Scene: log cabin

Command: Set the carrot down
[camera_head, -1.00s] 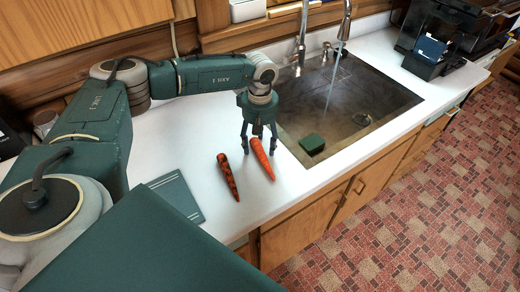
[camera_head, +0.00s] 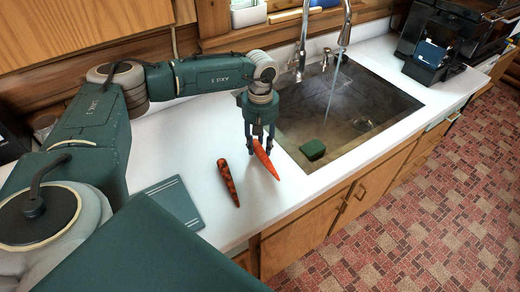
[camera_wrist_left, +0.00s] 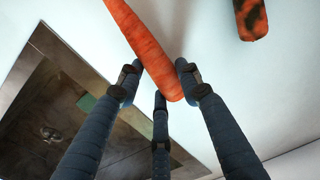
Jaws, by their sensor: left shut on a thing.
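A plain orange carrot (camera_head: 266,162) is held at its upper end between the fingers of my left gripper (camera_head: 259,148), over the counter just left of the sink. In the left wrist view the carrot (camera_wrist_left: 145,45) lies between the fingertips (camera_wrist_left: 158,80) and points up out of the frame. I cannot tell whether its lower tip touches the counter. A second carrot with dark blotches (camera_head: 228,182) lies on the white counter (camera_head: 190,135), left of the held one; its end (camera_wrist_left: 251,20) shows at the top of the left wrist view. My right gripper is not in view.
The sink (camera_head: 385,95) is right of the gripper, with water running from the faucet (camera_head: 345,30) and a green sponge (camera_head: 313,150) inside. A flat green striped item (camera_head: 175,203) lies at the counter's front left. Clear counter surrounds the carrots.

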